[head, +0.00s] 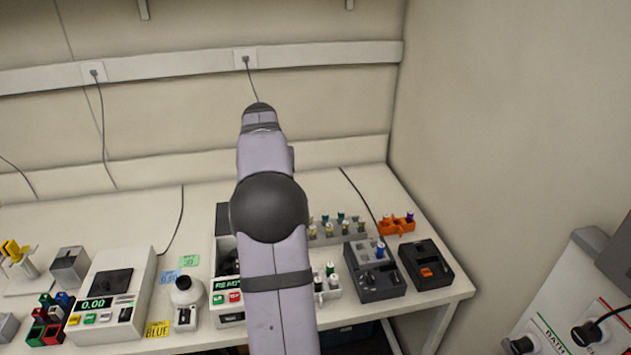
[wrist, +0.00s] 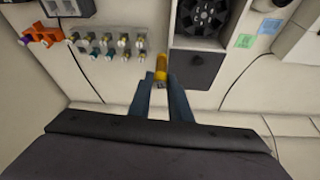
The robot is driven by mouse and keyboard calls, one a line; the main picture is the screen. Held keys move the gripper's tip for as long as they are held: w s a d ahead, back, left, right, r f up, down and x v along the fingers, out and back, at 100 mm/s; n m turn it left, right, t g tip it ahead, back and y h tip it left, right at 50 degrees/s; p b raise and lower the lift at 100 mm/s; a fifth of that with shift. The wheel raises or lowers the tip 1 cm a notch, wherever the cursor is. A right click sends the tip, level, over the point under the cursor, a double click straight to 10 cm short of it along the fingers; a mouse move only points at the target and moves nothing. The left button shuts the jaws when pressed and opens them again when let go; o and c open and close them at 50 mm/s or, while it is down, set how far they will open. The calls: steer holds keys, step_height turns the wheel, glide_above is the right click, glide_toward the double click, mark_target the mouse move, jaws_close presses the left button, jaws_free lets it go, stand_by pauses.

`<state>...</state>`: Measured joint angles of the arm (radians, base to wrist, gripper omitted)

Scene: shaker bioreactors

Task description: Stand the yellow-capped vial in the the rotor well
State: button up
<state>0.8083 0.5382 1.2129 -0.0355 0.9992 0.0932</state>
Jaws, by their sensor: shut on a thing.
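In the wrist view my gripper (wrist: 161,84) is shut on the yellow-capped vial (wrist: 161,66); the yellow part shows between the blue-grey fingertips. The rotor (wrist: 203,14) is a dark round part with wells, inside a grey machine at the top of the wrist view, up and to the right of the vial and apart from it. Single wells are too small to tell. In the head view my arm hides the gripper, the vial and most of the machine (head: 222,217); part of its front panel (head: 222,284) shows.
A grey rack (head: 345,236) holds several capped vials; it is left of the held vial in the wrist view (wrist: 111,40). An orange rack (head: 393,226) stands beyond it. Dark block devices (head: 372,285) are at the right; a scale (head: 97,318) and sticky notes are at the left.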

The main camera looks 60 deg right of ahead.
steer(key=w+a+f+n, duration=0.2)
steer(key=w+a+f, duration=0.1)
steer(key=a, duration=0.7)
step_height(320, 180, down, 7)
steer(key=s+a+n+t, duration=0.1)
steer(key=a, duration=0.1)
steer(key=shift+s+a+r+y+p, duration=0.2)
steer(key=shift+s+a+y+p, duration=0.05)
steer(key=shift+s+y+p, duration=0.15)
steer(key=shift+f, duration=0.25)
steer(key=shift+f+b, duration=1.9)
steer(key=shift+f, duration=0.25)
steer(key=shift+f+b, duration=0.8)
steer(key=shift+f, duration=0.35)
steer(key=shift+f, duration=0.35)
steer(key=shift+f+b, duration=0.5)
steer(key=shift+b, duration=0.1)
